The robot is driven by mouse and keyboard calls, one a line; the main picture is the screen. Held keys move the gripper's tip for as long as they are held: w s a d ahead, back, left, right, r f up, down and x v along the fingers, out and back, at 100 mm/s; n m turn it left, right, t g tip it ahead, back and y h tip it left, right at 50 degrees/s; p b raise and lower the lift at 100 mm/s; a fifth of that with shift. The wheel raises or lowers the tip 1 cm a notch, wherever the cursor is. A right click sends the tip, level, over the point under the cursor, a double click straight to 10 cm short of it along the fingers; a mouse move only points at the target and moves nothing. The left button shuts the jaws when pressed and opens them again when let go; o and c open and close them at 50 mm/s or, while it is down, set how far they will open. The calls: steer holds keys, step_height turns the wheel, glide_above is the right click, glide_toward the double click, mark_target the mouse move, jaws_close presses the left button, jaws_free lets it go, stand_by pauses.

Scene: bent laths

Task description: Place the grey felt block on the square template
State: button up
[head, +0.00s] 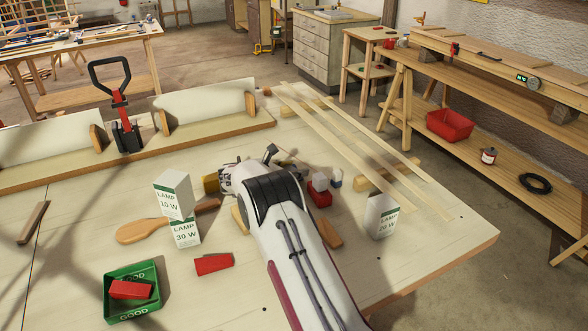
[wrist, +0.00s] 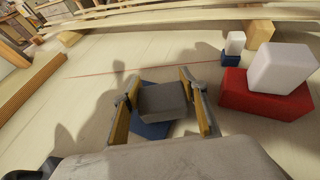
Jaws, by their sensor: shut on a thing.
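The grey felt block (wrist: 163,101) is between the two fingers of my gripper (wrist: 160,86) in the wrist view. My gripper is shut on it. A flat blue piece (wrist: 151,129) shows partly below and behind the block, and I cannot tell whether the two touch. It may be the square template, but its outline is mostly hidden. In the head view my gripper (head: 228,180) is over the middle of the bench, and my arm hides the block and the blue piece.
A white block on a red block (wrist: 262,96) stands close right of my gripper, with a small white-on-blue stack (wrist: 231,58) behind. Stacked lamp boxes (head: 176,207), a wooden paddle (head: 142,231) and a green bin (head: 107,281) are left. Long laths (head: 335,135) lie behind.

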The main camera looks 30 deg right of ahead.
steer(key=o, duration=0.9)
steer(key=shift+f, duration=0.1)
steer(key=shift+r, duration=0.2)
steer(key=shift+s+a+r, duration=0.2)
steer(key=shift+a, duration=0.4)
steer(key=v, duration=0.3)
steer(key=shift+a+r, duration=0.1)
step_height(320, 180, up, 7)
steer(key=shift+s+a, duration=0.1)
